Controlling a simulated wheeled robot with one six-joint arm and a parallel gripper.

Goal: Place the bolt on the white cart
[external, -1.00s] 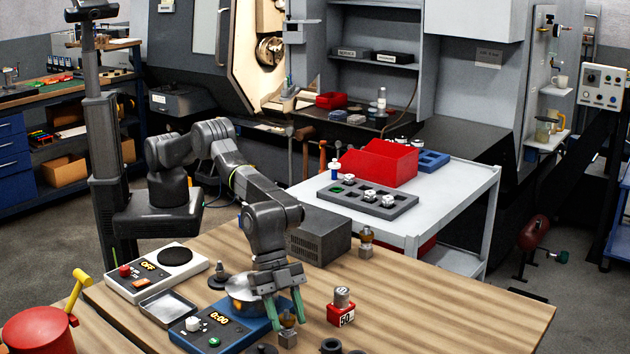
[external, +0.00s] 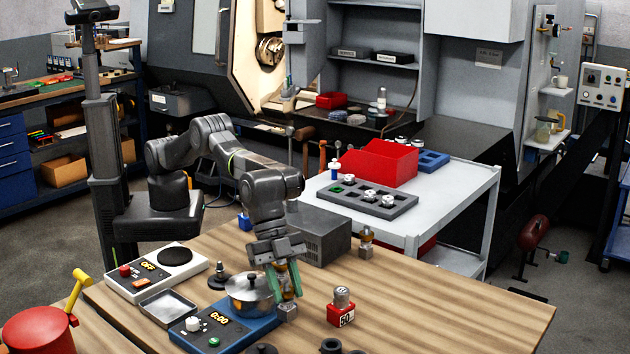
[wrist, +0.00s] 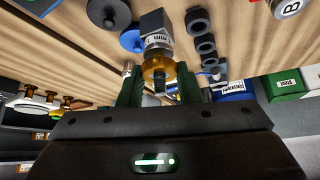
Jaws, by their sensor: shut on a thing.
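My gripper (external: 284,285) is shut on a brass and grey piece (external: 288,312) with a square grey end, held just above the wooden table beside the steel pot; I cannot tell for sure that it is the bolt. In the wrist view, my gripper (wrist: 158,88) has its green fingers on both sides of the brass part (wrist: 157,66), with a lettered silver ring and a dark square end beyond it. A similar piece (external: 366,243) stands at the table's back edge. The white cart (external: 458,192) stands behind the table to the right.
The cart bears a red bin (external: 376,165), a grey holed tray (external: 400,208) and a blue tray (external: 432,162); its right front top is bare. A dark grey box (external: 320,235) and a red weight block (external: 341,315) stand near my gripper. A steel pot (external: 248,300) sits on a blue scale.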

